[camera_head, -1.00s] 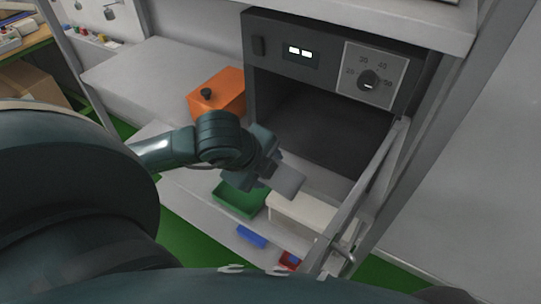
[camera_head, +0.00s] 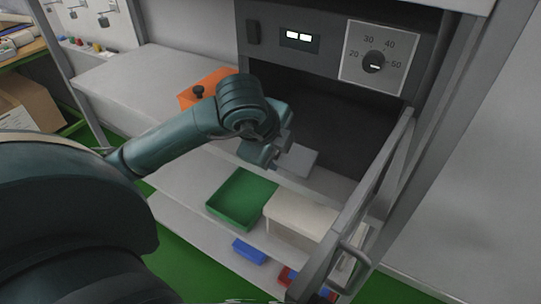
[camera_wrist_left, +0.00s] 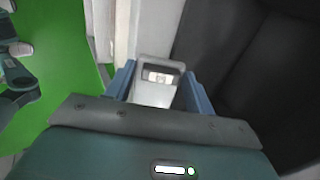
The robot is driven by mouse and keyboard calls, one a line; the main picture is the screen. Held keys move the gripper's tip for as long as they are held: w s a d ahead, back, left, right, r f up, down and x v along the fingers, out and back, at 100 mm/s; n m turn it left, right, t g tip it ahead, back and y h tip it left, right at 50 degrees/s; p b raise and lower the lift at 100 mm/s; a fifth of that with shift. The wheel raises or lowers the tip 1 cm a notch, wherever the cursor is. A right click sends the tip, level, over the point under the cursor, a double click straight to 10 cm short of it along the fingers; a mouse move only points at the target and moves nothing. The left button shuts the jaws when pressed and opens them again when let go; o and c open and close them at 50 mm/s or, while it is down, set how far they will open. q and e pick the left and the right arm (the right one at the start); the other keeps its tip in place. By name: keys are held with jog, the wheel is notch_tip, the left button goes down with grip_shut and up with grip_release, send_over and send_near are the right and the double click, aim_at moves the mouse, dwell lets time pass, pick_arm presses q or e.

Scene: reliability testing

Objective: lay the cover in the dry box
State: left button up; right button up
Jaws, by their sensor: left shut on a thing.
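The dry box (camera_head: 320,62) is a dark cabinet with a lit display and a dial, and its front is open onto a dark inside. My left gripper (camera_head: 279,152) is at the mouth of the box, shut on a light grey piece, which I take to be the cover (camera_head: 298,161). The cover is held out in front of the opening, above the lower shelf. In the left wrist view the cover (camera_wrist_left: 155,93) sits between the two blue fingers (camera_wrist_left: 162,88), with a small dark slot on it. My right gripper is not in view.
The open door (camera_head: 362,205) with its handle stands at the right of the opening. An orange box (camera_head: 215,84) with a black knob is on the left. Below are a green tray (camera_head: 240,198), a cream box (camera_head: 300,212) and a blue block (camera_head: 249,250).

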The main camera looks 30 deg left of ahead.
pick_arm(q)
jog(key=w, duration=0.4)
jog(key=shift+w+a+f, duration=0.1)
jog(key=shift+w+f, duration=0.05)
jog(key=shift+f, duration=0.25)
jog(key=shift+w+f, duration=0.25)
jog(key=shift+w, duration=0.6)
jog(key=w, duration=0.1)
jog(key=w+b, duration=0.1)
jog(key=w, duration=0.1)
jog(key=shift+w+a+f+b, duration=0.1)
jog(key=shift+a+f+b, duration=0.05)
jog(key=shift+f+b, duration=0.15)
jog(key=shift+w, duration=1.1)
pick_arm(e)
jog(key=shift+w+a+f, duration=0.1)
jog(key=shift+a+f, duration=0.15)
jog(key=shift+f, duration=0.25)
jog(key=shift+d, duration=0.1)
pick_arm(q)
jog(key=o, duration=1.1)
jog(key=shift+f, duration=0.1)
jog(key=shift+c, duration=0.2)
